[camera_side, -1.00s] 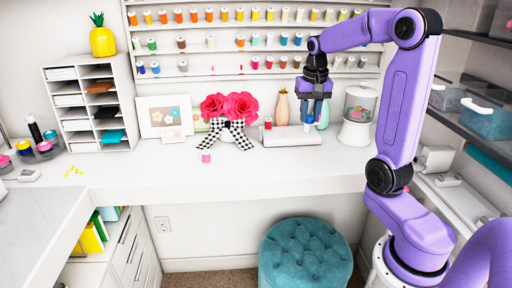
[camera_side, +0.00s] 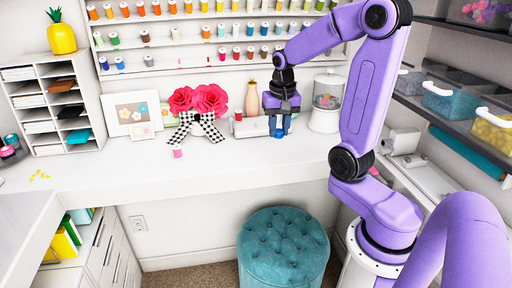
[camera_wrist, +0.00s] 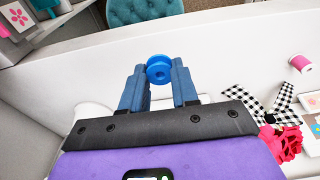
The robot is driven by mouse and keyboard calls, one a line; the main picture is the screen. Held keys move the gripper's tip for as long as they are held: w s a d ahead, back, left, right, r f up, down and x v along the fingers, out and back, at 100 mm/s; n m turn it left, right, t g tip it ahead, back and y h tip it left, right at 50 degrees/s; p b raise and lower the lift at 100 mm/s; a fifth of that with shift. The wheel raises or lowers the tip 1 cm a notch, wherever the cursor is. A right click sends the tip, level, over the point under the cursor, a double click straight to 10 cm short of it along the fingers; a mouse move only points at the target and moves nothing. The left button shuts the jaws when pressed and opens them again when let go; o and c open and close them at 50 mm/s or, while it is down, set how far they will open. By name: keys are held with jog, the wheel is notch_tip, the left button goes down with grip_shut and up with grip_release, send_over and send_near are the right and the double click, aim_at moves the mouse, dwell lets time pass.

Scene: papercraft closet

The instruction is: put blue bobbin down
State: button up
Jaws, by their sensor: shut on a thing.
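The blue bobbin (camera_side: 279,133) is at the fingertips of my gripper (camera_side: 279,127), low over the white desk in the side view. In the wrist view the blue bobbin (camera_wrist: 159,70) sits between the two blue fingers of my gripper (camera_wrist: 159,82), which is shut on it. My gripper points down in the side view. The bobbin is at or just above the desk top (camera_side: 230,174); I cannot tell whether it touches.
A white machine (camera_side: 248,127) and a clear-topped canister (camera_side: 325,118) are close to my gripper. The desk's front is clear.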

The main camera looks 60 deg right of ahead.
jog(key=w+d+f, duration=0.2)
jog(key=w, duration=0.2)
send_over(260, 154)
jog(key=f, duration=0.5)
jog(key=shift+s+a+f, duration=0.15)
jog(key=shift+s+f, duration=0.05)
jog(key=shift+s, duration=0.15)
jog(key=shift+w+f, duration=0.15)
jog(key=shift+f, duration=1.5)
jog(key=shift+f, duration=0.1)
jog(key=o, duration=1)
